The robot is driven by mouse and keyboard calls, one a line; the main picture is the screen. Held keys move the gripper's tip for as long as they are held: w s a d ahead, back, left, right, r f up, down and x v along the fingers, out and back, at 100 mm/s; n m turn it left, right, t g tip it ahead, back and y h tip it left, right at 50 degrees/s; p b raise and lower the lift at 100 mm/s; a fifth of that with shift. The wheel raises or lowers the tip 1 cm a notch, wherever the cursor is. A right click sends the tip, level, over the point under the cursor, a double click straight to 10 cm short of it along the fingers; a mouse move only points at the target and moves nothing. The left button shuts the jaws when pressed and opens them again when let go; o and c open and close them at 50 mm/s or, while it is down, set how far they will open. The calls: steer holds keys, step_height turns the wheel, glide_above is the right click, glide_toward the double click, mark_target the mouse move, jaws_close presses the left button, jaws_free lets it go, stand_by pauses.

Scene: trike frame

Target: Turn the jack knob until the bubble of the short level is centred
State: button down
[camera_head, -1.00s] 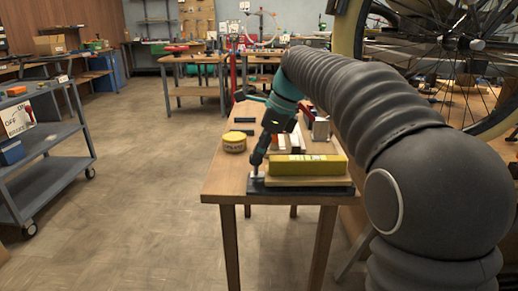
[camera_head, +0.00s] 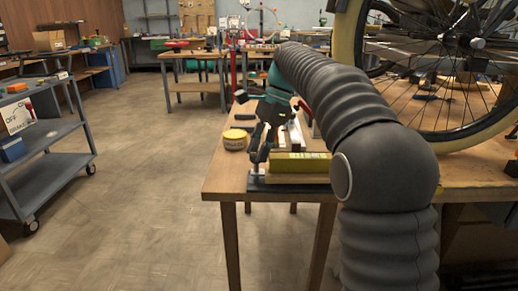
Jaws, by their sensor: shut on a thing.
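The yellow short level (camera_head: 302,163) lies on a wooden board (camera_head: 298,179) at the near end of the table. The board rests over a dark base plate (camera_head: 290,187). The level's bubble is too small to read. The jack (camera_head: 256,174) stands at the left end of the board, with pale metal showing low down. My gripper (camera_head: 259,157) points down over the jack from above and is shut on its knob. The fingers hide most of the knob.
A round yellow tin (camera_head: 235,139) stands on the wooden table (camera_head: 222,180) to the left of my gripper. Dark and pale blocks lie behind the level. A bicycle wheel (camera_head: 450,75) is at the right, beyond my arm. A grey cart (camera_head: 45,160) stands far left; the floor between is clear.

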stand_by(0.3)
steer(key=c, duration=0.8)
jaws_free()
steer(key=shift+o, duration=0.2)
steer(key=v, duration=0.7)
steer(key=shift+r, duration=0.15)
steer(key=shift+w, duration=0.1)
